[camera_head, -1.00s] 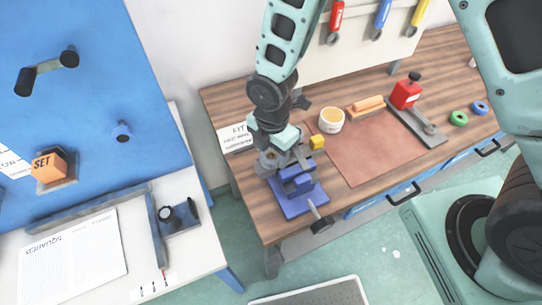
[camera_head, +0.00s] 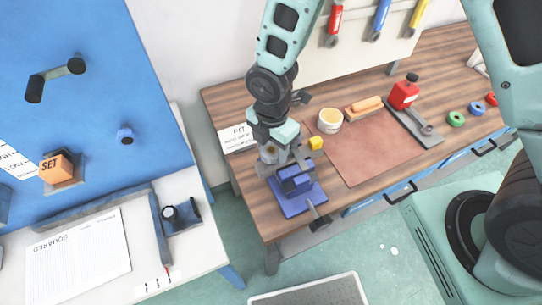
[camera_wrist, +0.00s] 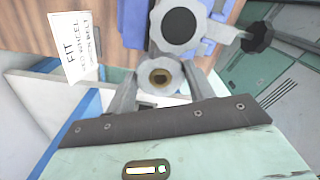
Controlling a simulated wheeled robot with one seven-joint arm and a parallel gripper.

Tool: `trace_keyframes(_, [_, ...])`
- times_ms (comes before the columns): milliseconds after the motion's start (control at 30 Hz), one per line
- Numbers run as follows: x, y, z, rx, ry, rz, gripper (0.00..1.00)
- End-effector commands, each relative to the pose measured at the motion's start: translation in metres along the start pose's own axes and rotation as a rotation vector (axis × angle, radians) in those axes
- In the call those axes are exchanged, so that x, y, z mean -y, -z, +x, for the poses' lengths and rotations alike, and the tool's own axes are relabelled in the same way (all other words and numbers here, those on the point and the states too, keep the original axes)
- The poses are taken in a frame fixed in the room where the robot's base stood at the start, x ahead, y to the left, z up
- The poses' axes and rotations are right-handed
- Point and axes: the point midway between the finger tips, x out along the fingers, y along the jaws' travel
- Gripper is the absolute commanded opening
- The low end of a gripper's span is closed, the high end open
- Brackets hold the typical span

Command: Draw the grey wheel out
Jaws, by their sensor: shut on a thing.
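A smaller grey round part with a brass-coloured centre (camera_wrist: 160,77) lies between the fingers, closer to the palm. In the head view my gripper (camera_head: 285,163) is low over the back of the blue vise (camera_head: 297,189). There the fingers hide most of the wheel, and I cannot tell whether it still touches the vise.
A yellow block (camera_head: 316,143) sits close beside my gripper. A white card (camera_head: 236,138) lies to its left, and a cream tub (camera_head: 330,120) stands behind. The vise handle (camera_head: 319,220) sticks out at the front edge. The brown mat (camera_head: 370,150) to the right is clear.

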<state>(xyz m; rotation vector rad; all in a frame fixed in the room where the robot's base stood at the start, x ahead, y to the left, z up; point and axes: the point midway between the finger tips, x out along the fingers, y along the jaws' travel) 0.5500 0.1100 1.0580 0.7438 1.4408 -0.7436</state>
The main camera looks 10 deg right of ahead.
Motion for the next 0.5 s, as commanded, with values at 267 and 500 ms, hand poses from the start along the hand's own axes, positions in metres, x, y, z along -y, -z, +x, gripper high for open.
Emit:
trace_keyframes(267, [0.0000, 0.0000, -0.0019, 0.000, 0.000, 0.000, 0.26])
trace_keyframes(500, [-0.0001, -0.0001, -0.0078, 0.000, 0.000, 0.000, 0.26])
